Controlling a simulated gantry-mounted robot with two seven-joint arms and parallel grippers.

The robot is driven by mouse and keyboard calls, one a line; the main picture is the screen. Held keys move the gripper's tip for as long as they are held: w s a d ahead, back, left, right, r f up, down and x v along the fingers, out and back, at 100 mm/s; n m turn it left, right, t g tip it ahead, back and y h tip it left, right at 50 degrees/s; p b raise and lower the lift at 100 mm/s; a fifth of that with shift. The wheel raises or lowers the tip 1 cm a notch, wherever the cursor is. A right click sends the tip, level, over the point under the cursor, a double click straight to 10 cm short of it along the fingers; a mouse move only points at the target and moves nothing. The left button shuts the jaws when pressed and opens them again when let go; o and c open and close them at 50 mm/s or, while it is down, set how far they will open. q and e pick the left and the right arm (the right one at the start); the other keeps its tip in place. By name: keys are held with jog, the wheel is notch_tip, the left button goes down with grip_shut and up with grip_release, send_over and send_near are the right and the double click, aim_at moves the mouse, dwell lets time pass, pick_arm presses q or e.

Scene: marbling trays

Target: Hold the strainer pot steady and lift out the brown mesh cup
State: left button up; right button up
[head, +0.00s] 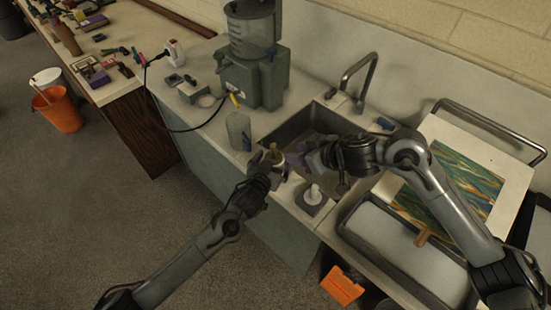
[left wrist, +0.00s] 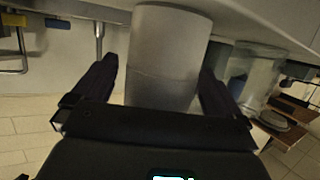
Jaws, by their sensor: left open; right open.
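The strainer pot is a grey cylinder (left wrist: 165,60) standing between the two dark fingers of my left gripper (left wrist: 158,92) in the left wrist view. The fingers are open around it; a gap shows on the left side, and contact on the right is unclear. In the head view my left gripper (head: 268,164) largely hides the pot at the counter's front edge. A small brown top, seemingly the mesh cup (head: 273,154), shows just above it. My right gripper (head: 294,159) is open and empty, just right of the brown cup, over the sink's front side.
A metal sink (head: 306,121) with a faucet (head: 357,78) lies behind. A clear cylindrical container (head: 238,131) stands left of the pot. A white object on a dark square base (head: 313,194) sits to the right. A marbling tray (head: 405,247) and colourful marbled sheet (head: 458,187) lie further right.

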pick_arm(q)
jog(key=shift+x, duration=0.85)
jog(key=c, duration=1.2)
jog(key=shift+o, duration=0.2)
